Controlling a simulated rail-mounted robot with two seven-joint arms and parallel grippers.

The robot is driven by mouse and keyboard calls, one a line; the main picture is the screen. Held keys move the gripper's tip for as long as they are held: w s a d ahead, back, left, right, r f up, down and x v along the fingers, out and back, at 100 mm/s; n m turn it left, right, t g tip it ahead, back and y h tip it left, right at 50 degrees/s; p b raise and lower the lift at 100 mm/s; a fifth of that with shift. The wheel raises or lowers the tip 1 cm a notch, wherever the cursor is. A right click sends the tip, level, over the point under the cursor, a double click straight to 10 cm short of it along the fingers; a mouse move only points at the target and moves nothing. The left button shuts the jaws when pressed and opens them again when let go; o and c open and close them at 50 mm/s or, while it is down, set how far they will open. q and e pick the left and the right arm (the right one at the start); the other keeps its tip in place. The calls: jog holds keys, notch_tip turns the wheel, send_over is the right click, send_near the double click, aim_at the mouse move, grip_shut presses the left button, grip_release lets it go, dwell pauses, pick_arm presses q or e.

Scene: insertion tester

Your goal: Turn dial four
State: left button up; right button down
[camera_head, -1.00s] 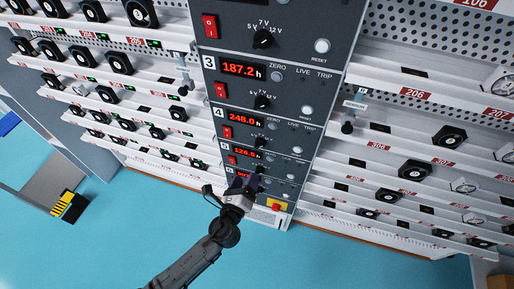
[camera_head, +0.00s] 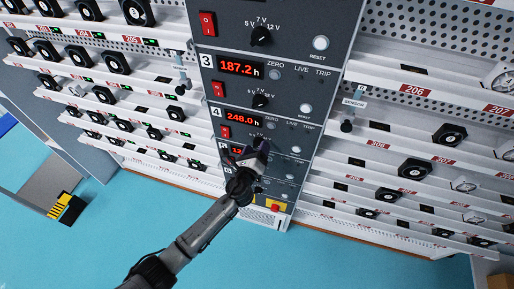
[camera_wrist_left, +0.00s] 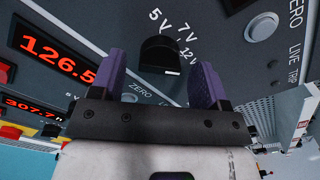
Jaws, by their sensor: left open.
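Dial four is a black knob (camera_wrist_left: 158,54) with 5 V, 7 V and 12 V marks around it. In the wrist view it lies between the two purple fingertips of my left gripper (camera_wrist_left: 162,70), which is open with a gap on both sides. I cannot tell which mark the knob points to. In the head view my left gripper (camera_head: 250,152) is in front of the lower part of panel 4 and covers most of the dial. Panel 4's display (camera_head: 241,118) reads 248.0 h. My right gripper is not in view.
Panel 3's dial (camera_head: 260,101) is above, with panel 4's red switch (camera_head: 224,132) to the left. Panel 5's display (camera_wrist_left: 58,55) is close below my fingers. Shelves with black fans (camera_head: 117,64) stand on both sides.

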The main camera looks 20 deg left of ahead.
pick_arm(q)
jog(key=shift+w, duration=0.45)
jog(key=shift+c, duration=0.2)
jog(key=c, duration=0.9)
